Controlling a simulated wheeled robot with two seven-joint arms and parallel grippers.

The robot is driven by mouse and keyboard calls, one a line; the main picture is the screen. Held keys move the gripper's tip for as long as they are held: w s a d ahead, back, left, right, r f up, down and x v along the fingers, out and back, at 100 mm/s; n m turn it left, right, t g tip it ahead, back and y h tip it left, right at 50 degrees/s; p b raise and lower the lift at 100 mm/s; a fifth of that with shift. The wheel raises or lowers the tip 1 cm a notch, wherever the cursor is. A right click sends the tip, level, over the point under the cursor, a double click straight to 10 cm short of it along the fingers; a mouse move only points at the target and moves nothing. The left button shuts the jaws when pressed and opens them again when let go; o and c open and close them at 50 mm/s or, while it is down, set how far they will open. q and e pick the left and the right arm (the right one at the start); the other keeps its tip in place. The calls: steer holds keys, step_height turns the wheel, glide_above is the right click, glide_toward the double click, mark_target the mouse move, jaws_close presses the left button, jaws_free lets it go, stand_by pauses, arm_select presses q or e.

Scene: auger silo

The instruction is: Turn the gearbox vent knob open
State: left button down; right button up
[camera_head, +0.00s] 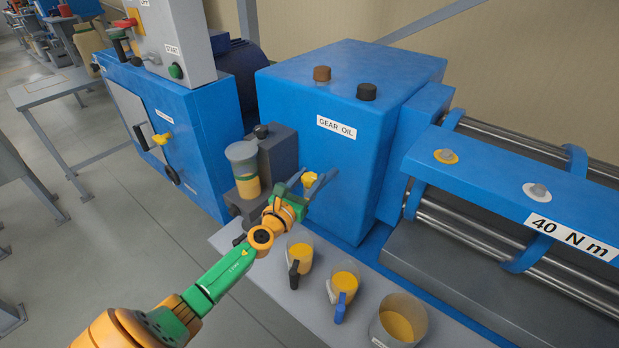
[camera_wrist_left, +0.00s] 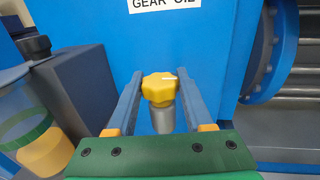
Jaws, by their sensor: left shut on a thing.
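A yellow lobed knob (camera_head: 309,179) on a grey stem sits low on the front of the blue gearbox (camera_head: 330,160) labelled GEAR OIL. In the left wrist view the knob (camera_wrist_left: 159,89) has a small white mark at its upper right and lies between the two fingers. My left gripper (camera_head: 307,182) is shut on the knob, one finger on each side. Its fingers also show in the left wrist view (camera_wrist_left: 158,98). The knob's sides at the fingers are partly hidden in the head view. My right gripper is not in view.
Two jugs of yellow liquid (camera_head: 299,257) (camera_head: 344,284) and a larger beaker (camera_head: 398,322) stand on the grey shelf below.

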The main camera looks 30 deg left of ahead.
arm_select(q)
steer(key=n+y+p, duration=0.1)
steer(key=y, duration=0.1)
steer(key=shift+r+n+g+y+p, duration=0.25)
steer(key=shift+n+g+y+p, duration=0.05)
steer(key=shift+n+y+p, duration=0.1)
steer(key=shift+d+n+y, duration=0.1)
steer(key=shift+n+y, duration=0.3)
steer(key=shift+y, duration=0.2)
steer(key=n+y, duration=0.1)
steer(key=g+y, duration=0.1)
steer(key=shift+f+n+g+y, duration=0.2)
steer(key=shift+n+g+y, duration=0.1)
steer(key=shift+n, duration=0.1)
steer(key=shift+f+n+g+y+b, duration=0.15)
steer(key=shift+n+g+y+b, duration=0.2)
steer(key=shift+n+g+y, duration=0.65)
steer(key=n+g+y+b, duration=0.6)
steer(key=g+b, duration=0.1)
steer(key=b, duration=0.4)
steer(key=shift+f, duration=0.15)
steer(key=shift+r+n+g+y+b, duration=0.3)
steer(key=shift+n+g+y+b, duration=0.15)
steer(key=shift+g+b, duration=0.4)
steer(key=c, duration=0.7)
jaws_free()
steer(key=shift+c, duration=0.2)
steer(key=o, duration=0.4)
